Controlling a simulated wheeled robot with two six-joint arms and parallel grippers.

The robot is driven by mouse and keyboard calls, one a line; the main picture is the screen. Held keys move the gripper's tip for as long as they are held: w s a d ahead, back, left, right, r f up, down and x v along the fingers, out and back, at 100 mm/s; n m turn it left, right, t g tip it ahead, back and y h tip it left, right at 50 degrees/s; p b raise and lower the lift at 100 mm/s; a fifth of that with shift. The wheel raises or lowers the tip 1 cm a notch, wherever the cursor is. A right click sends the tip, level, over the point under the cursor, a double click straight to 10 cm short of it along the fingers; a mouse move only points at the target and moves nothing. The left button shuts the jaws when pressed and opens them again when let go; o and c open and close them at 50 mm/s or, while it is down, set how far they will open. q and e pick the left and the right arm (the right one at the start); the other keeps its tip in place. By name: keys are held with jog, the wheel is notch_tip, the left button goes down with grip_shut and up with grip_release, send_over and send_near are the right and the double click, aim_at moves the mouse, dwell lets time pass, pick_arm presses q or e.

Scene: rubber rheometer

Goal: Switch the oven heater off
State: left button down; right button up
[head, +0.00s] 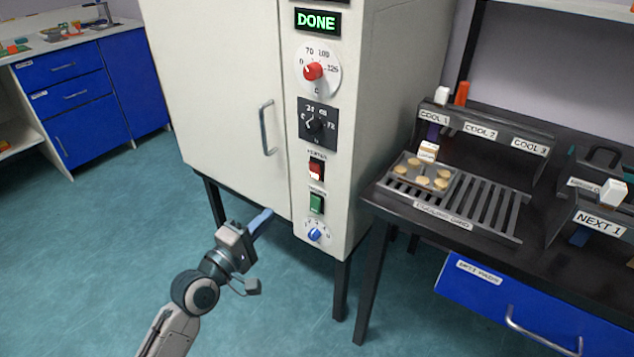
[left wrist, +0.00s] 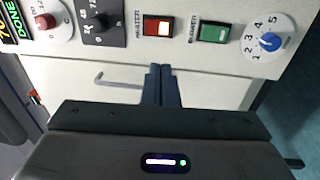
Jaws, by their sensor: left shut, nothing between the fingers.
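The oven (head: 225,105) is a tall white cabinet with a closed door and a control strip on its right side. The heater switch (head: 316,168) is a red rocker on that strip, above a green rocker switch (head: 316,203). In the left wrist view the heater switch (left wrist: 158,27) shows a lit orange-white part at one end. My left gripper (head: 264,218) is shut and empty, in front of the lower oven. In the left wrist view its fingertips (left wrist: 160,72) point at the panel just below the heater switch, seemingly apart from it. My right gripper is not in view.
The display (head: 317,21) reads DONE. A red temperature knob (head: 313,71), a black timer knob (head: 315,124) and a blue knob (head: 314,234) share the strip. The door handle (head: 266,129) is left of it. A black cooling bench (head: 395,190) stands right.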

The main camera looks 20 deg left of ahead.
aim_at(313, 167)
pick_arm(q)
jog(key=shift+s+d+r+h, duration=0.15)
jog(key=shift+d+r+h, duration=0.2)
jog(key=shift+r, duration=0.4)
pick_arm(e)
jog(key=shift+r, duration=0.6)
pick_arm(q)
jog(key=b+x, duration=0.1)
jog(key=x, duration=1.3)
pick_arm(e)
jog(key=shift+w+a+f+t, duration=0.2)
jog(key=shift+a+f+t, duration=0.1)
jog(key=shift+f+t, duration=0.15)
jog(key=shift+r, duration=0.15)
